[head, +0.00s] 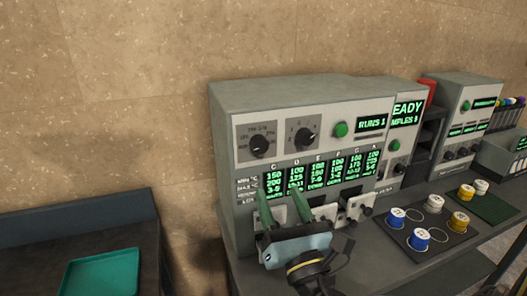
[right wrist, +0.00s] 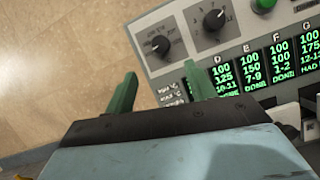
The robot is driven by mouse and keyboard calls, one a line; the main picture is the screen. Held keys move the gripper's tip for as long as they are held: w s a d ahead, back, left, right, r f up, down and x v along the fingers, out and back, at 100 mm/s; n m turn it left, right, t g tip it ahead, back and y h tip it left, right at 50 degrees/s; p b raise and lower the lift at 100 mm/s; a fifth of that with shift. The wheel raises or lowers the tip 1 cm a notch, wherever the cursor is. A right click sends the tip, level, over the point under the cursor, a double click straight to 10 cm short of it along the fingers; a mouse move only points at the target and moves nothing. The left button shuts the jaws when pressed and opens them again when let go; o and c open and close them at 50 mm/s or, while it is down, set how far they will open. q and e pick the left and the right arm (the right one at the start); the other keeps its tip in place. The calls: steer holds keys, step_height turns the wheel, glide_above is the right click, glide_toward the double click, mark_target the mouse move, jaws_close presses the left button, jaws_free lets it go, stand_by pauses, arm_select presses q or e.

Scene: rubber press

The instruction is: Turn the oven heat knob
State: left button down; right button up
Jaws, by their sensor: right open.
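A grey oven-like unit (head: 290,95) has two black knobs on its front. The left knob (head: 259,146) sits on a grey dial plate with small numbers around it. The right knob (head: 305,137) has its own plate. I cannot read which is the heat knob. In the right wrist view the left knob (right wrist: 160,45) and the right knob (right wrist: 214,19) both show pointer lines. My right gripper (head: 283,200) has its green fingers apart and empty, below the knobs and in front of the panel's lower part. It also shows in the right wrist view (right wrist: 160,85).
A green button (head: 341,129) and lit green displays (head: 371,123) are on the panel. Blue and yellow pots stand on a dark mat (head: 412,246) at right. A teal tray (head: 100,272) lies on a dark bench at left. The wall (head: 110,90) is behind.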

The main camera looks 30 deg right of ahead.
mark_target(262, 148)
steer(key=p+x, duration=0.2)
steer(key=x, duration=0.9)
steer(key=shift+w+d+r+p, duration=0.15)
steer(key=shift+w+p, duration=0.15)
steer(key=c, duration=1)
